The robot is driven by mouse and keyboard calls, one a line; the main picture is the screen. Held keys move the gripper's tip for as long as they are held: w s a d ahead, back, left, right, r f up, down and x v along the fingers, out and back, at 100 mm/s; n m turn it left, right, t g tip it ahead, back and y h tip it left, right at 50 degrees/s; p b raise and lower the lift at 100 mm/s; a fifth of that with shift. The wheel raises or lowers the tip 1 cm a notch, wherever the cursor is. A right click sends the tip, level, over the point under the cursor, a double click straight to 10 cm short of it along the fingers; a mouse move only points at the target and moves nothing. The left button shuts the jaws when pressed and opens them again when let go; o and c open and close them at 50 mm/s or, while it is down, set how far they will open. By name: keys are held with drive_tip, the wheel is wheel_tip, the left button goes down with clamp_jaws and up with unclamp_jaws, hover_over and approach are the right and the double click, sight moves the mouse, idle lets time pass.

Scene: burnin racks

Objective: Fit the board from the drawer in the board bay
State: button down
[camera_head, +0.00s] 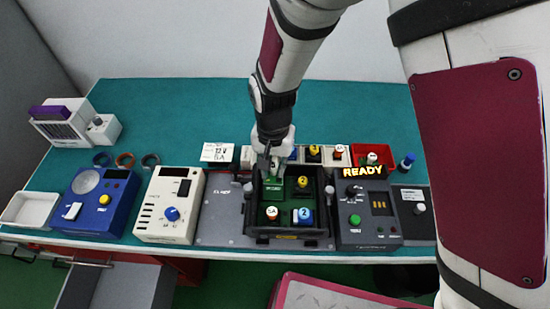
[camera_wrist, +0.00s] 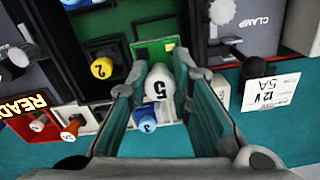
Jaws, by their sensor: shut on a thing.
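The board bay (camera_head: 290,243) is a dark open box on a grey fixture, with a green floor. My gripper (camera_head: 272,165) points down over its back left part. In the wrist view my gripper (camera_wrist: 165,95) is shut on a white knob marked 5 (camera_wrist: 158,84). A bright green board (camera_wrist: 150,48) shows behind the knob; it also shows in the head view (camera_head: 272,190). Whether it is seated or just above the floor I cannot tell. A yellow knob marked 2 (camera_head: 303,182), a white one (camera_head: 271,213) and a blue one (camera_head: 305,214) are also in the bay. A grey drawer (camera_head: 110,286) stands open below the table.
A dark panel reading READY (camera_head: 368,220) stands right of the bay, with a green button. A clamp lever (camera_wrist: 225,45) is beside the bay. Knobs in small trays (camera_head: 315,155) and a 12V 5A card (camera_head: 217,152) lie behind it. The teal mat (camera_head: 180,110) is clear at the back.

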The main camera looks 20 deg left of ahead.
drive_tip(key=shift+f+b, duration=1)
drive_tip(key=shift+f, duration=1.75)
drive_tip(key=shift+s+p, duration=0.2)
drive_tip(key=shift+p, duration=0.2)
drive_tip(key=shift+f, duration=0.5)
idle(0.9)
drive_tip(key=c, duration=1.3)
unclamp_jaws()
drive_tip(key=shift+c, duration=0.2)
drive_tip(key=shift+r+p, duration=1.4)
drive_tip(key=shift+r, duration=1.1)
